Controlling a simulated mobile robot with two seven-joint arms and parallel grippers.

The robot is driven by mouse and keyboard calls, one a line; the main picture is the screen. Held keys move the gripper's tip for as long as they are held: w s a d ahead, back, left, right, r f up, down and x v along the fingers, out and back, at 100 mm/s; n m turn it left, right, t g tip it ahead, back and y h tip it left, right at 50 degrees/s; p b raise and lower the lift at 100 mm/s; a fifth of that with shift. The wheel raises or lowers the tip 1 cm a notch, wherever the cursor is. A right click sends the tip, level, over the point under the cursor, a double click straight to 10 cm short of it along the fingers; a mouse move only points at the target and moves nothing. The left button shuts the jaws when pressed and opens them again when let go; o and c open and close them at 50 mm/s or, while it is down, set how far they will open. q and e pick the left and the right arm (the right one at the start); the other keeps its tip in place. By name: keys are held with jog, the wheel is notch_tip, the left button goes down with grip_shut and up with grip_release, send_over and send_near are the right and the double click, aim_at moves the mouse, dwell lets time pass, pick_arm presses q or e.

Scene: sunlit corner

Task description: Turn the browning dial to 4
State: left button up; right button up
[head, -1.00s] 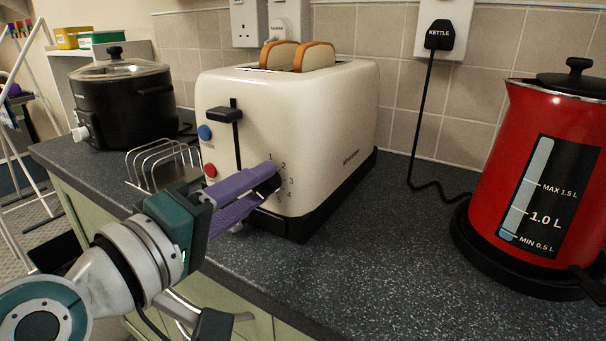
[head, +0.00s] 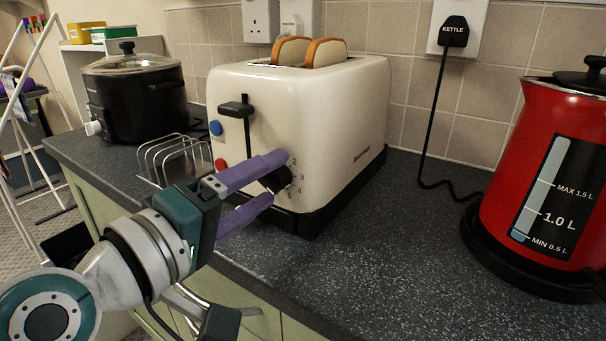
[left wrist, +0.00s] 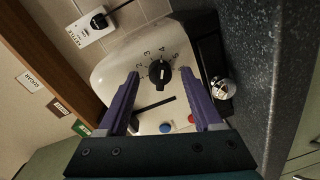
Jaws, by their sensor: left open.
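The cream toaster (head: 330,120) stands on the counter with two slices of bread in its top. Its black browning dial (head: 277,180) is on the front face beside printed numbers. My left gripper (head: 272,178) is open, with one purple finger above the dial and one below. In the left wrist view the dial (left wrist: 160,75) sits between the two separated fingertips, with a visible gap on both sides. Its long grip lies roughly upright in that picture, toward the 4; the exact setting is hard to read. My right gripper is not in view.
A red kettle (head: 545,180) stands at right, its plug and black cable behind. A wire toast rack (head: 172,160) is left of the toaster, near the counter's front edge. A black slow cooker (head: 140,105) is farther back. Counter between toaster and kettle is clear.

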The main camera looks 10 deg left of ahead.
pick_arm(q)
jog(key=v, duration=0.9)
jog(key=shift+s, duration=0.3)
jog(key=shift+a, duration=0.15)
jog(key=s+d+r+m+g+p, duration=0.2)
jog(key=s+d+m+g+p, duration=0.35)
jog(key=m+p, duration=0.2)
jog(key=s+a+r+m+g+y+p, duration=0.3)
jog(key=s+a+m+g+y+p, duration=0.2)
jog(key=s+a+g+p, duration=0.45)
notch_tip(320, 180, up, 36)
jog(key=s+d+t+p, duration=0.1)
jog(key=d+t+p, duration=0.1)
jog(key=p, duration=3.2)
